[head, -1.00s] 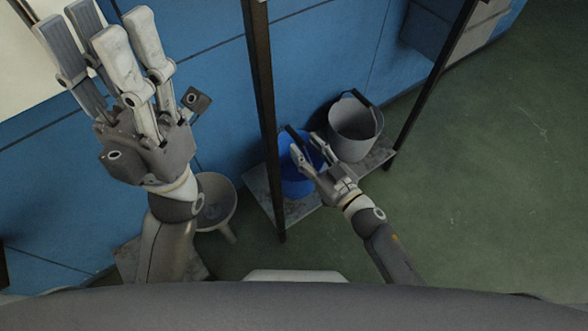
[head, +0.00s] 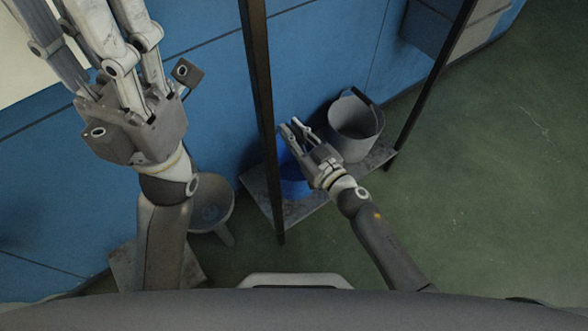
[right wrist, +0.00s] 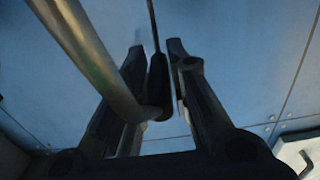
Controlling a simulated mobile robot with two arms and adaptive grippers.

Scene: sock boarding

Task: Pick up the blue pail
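The blue pail (head: 292,184) stands on the low grey shelf, mostly hidden behind my right gripper (head: 291,129) in the head view. In the right wrist view, a dark handle grip (right wrist: 157,82) on a thin wire lies between the two fingers of the right gripper (right wrist: 157,50). The fingers stand apart, with narrow gaps beside the grip. My left gripper (head: 85,25) is raised at the upper left, well away from the pail. Its fingers are apart and empty; their tips are cut off by the top edge.
A grey bucket (head: 355,130) stands right of the blue pail on the shelf (head: 303,207). Dark posts (head: 259,90) rise at the shelf's corners. A metal bar (right wrist: 85,55) crosses close to the right wrist camera. A grey stool (head: 212,208) stands to the left. Green floor is clear at right.

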